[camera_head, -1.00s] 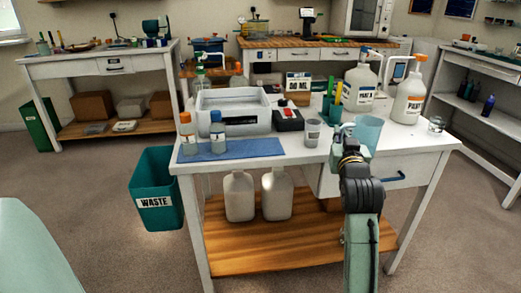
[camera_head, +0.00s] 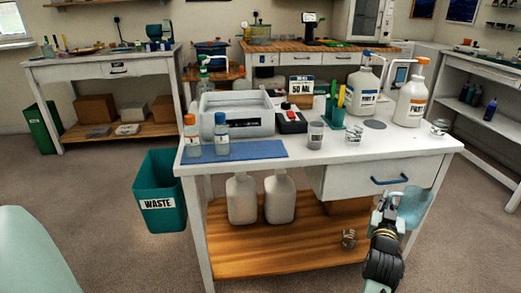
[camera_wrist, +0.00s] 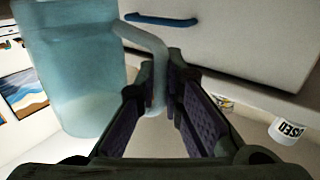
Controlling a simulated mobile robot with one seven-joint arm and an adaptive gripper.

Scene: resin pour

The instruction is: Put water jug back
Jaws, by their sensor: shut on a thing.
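The water jug (camera_head: 414,208) is a translucent light-blue vessel. It is in the air in front of the table's right end, below the tabletop and near the drawer. In the wrist view the jug (camera_wrist: 75,75) fills the upper left, and its handle runs down between my fingers. My gripper (camera_head: 388,208) is shut on that handle, and its fingertips (camera_wrist: 166,85) show in the wrist view. A flat grey round spot (camera_head: 375,124) lies bare on the white tabletop between the green holder and the white bottles.
The white table (camera_head: 330,160) has a drawer with a blue handle (camera_head: 389,180) close by the jug. A small clear glass (camera_head: 439,127) stands near the right edge. A grey cup (camera_head: 316,135) and two white bottles (camera_head: 411,102) stand on top.

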